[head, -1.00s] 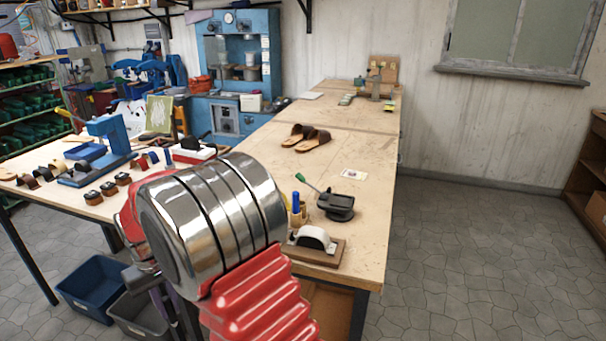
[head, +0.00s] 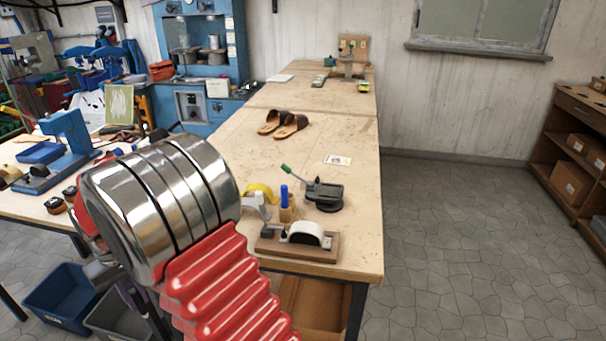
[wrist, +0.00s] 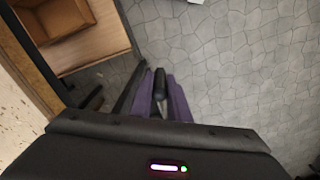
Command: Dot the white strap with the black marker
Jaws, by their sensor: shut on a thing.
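The white strap (head: 305,232) arches over a wooden board (head: 268,244) near the front end of the long bench. In the wrist view my gripper (wrist: 161,97) has purple fingers shut on the black marker (wrist: 161,84), whose dark end shows between them. The marker is over the grey floor in that view, beside the bench edge, well away from the strap. In the head view my arm hides most of the gripper and the marker. No dot can be made out on the strap at this size.
Behind the board stand a blue marker (head: 284,193) in a wooden holder, a yellow tape roll (head: 262,192) and a black tool with a green-tipped lever (head: 325,193). Brown sandals (head: 285,122) lie farther back.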

